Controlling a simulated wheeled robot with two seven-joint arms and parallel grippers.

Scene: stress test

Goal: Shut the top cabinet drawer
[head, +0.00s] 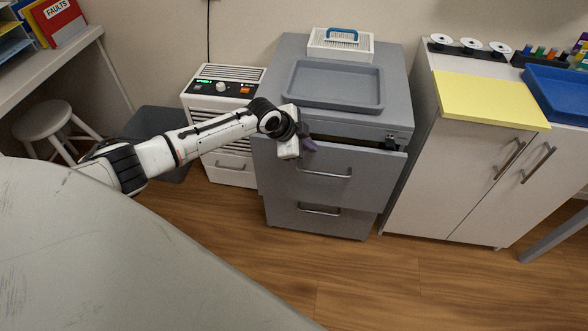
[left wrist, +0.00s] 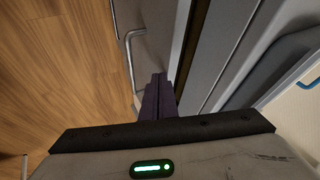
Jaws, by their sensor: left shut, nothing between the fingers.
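The grey cabinet (head: 258,165) stands against the back wall in the head view. Its top drawer (head: 378,178) sticks out, with a dark gap showing between its front and the cabinet top; the drawer also shows in the left wrist view (left wrist: 157,40). The drawer has a metal bar handle (head: 325,174). My left gripper (head: 308,147) is shut and empty, at the upper left part of the drawer front. In the left wrist view its fingertips (left wrist: 157,82) lie close to the drawer's top edge; I cannot tell whether they touch. The right gripper is not in view.
The lower drawer (head: 318,222) looks shut. A grey tray (head: 333,105) and a white basket (head: 340,52) sit on the cabinet. A white heater-like unit (head: 225,100) stands left, a white cupboard (head: 440,170) right. The wooden floor in front is clear.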

